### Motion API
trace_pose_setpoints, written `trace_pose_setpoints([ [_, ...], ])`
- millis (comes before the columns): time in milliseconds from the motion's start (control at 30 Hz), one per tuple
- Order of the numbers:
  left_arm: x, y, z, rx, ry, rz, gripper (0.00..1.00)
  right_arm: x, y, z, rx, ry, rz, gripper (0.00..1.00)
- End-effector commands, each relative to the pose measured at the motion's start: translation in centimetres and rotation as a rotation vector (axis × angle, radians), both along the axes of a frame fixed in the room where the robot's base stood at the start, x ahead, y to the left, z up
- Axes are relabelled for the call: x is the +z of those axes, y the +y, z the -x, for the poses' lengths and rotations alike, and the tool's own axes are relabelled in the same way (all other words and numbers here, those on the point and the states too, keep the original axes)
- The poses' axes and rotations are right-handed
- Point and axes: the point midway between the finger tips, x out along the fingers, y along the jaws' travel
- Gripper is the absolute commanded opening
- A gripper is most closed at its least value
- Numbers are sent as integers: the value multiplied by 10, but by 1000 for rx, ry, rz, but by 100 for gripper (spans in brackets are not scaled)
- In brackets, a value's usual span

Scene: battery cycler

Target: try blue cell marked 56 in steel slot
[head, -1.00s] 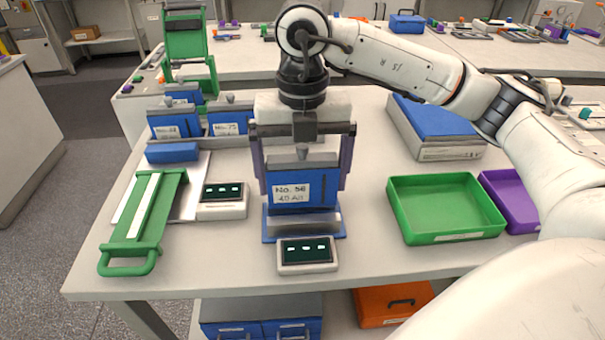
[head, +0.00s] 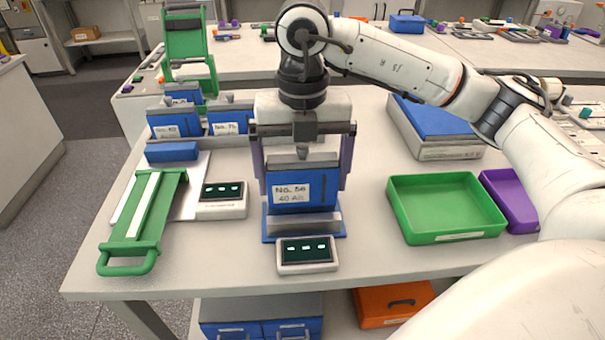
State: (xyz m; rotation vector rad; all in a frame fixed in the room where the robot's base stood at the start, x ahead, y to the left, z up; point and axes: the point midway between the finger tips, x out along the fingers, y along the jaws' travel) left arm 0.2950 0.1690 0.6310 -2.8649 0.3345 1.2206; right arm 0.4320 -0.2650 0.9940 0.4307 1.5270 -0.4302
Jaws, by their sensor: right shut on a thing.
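The blue cell marked No. 56 (head: 312,197) stands upright in the steel slot (head: 304,223), a steel-fronted holder on a blue base. Its lower edge is hidden behind the steel front. My right gripper (head: 303,168) comes down from above and is shut on the cell, one purple-grey finger on each side. A small display unit (head: 308,254) with a dark screen lies right in front of the slot. My left gripper is not in view.
Other blue cells (head: 174,122) stand at the back left. A green handled frame (head: 140,222) and a second display (head: 222,199) lie at left. A green tray (head: 446,238), a purple tray (head: 522,222) and a blue-topped stack (head: 440,130) are at right.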

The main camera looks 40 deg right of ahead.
Motion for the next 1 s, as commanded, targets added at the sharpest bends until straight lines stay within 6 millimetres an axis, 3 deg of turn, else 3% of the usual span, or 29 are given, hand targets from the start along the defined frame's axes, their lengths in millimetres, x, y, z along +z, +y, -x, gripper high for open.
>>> trace_pose_setpoints([
  [1000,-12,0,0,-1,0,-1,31,-13,0,-1,0,-4,-1,49],
])
